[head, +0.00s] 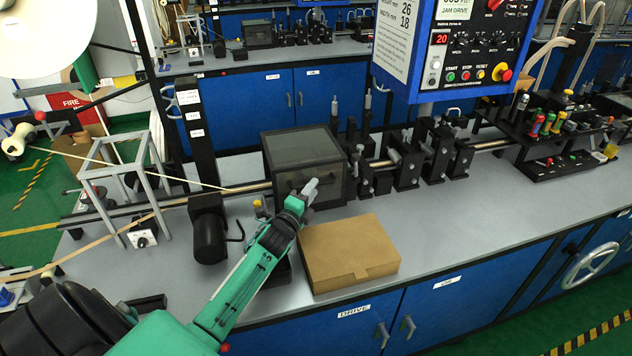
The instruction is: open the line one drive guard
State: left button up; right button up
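The drive guard appears to be the dark box with tinted see-through panels (288,150) on the grey bench, around the shaft line. Its lid and front look closed. My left gripper (311,187) is at the lower front of this box, reaching in from the lower left. Its light grey tip overlaps the front panel in the picture; I cannot tell whether it touches. The finger gap is not clear, and no held thing shows. The gripper hides part of the box's lower front. My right gripper is not in view.
A cardboard box (350,255) lies on the bench just right of my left forearm. A black motor (208,230) stands left of it. Black roller stands (405,165) line the shaft to the right. A blue control panel (468,50) hangs above. The right front bench top is clear.

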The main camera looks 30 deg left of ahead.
pick_arm(q)
jog(key=w, duration=0.3)
jog(key=shift+r, duration=0.25)
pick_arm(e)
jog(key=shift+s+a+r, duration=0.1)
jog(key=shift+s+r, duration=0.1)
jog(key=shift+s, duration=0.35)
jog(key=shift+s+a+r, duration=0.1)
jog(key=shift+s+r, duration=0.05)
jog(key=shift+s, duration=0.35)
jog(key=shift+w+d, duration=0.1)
pick_arm(q)
grip_shut()
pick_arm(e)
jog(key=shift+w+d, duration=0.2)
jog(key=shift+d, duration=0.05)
